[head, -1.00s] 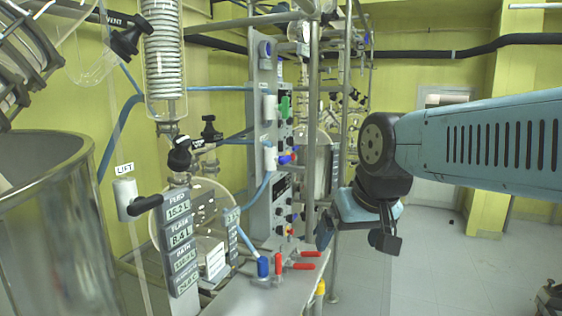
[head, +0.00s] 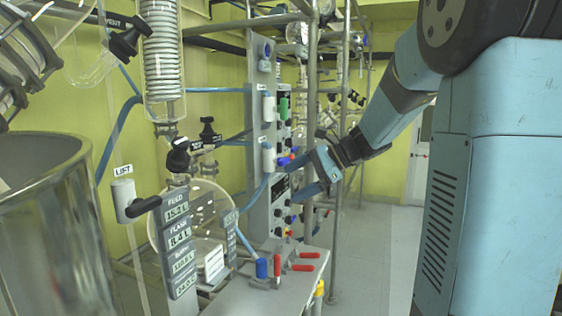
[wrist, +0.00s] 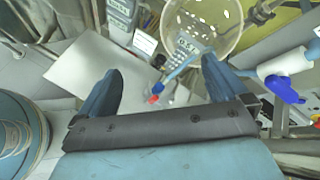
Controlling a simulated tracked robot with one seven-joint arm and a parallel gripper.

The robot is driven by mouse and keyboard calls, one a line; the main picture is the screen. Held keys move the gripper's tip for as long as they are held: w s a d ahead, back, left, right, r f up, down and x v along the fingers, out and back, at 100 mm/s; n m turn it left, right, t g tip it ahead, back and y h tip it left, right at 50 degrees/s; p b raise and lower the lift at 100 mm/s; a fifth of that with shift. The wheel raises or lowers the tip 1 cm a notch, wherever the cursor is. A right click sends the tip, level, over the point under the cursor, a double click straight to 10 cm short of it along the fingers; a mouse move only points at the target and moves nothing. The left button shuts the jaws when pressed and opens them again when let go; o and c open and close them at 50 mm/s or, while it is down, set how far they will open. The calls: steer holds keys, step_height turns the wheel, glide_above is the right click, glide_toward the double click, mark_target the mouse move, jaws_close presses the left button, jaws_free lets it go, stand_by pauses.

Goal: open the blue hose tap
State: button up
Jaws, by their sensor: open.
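A white tap body (head: 269,158) with a blue handle (head: 285,161) is on the grey panel, and a blue hose runs down from it. In the wrist view a blue handle (wrist: 284,89) on a white body (wrist: 285,63) shows at the right, outside my fingers. A second, blue-topped fitting (head: 262,268) stands on the bench beside red handles. I cannot tell for certain which is the blue hose tap. My gripper (head: 303,176) is open in front of the panel, near the panel's blue handle. In the wrist view its fingers (wrist: 162,70) are spread, with nothing held between them.
Steel uprights (head: 313,110) stand close to my gripper. A round glass vessel (head: 205,215) and display boxes (head: 180,240) are left of the panel. The metal bench (head: 265,300) carries red handles (head: 305,267).

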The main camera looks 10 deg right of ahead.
steer(key=w+d+m+t+y, duration=0.25)
steer(key=w+d+m, duration=0.3)
steer(key=w, duration=0.35)
steer(key=m+t+y, duration=0.1)
steer(key=m+t, duration=0.3)
glide_toward(287, 160)
steer(key=x, duration=1.1)
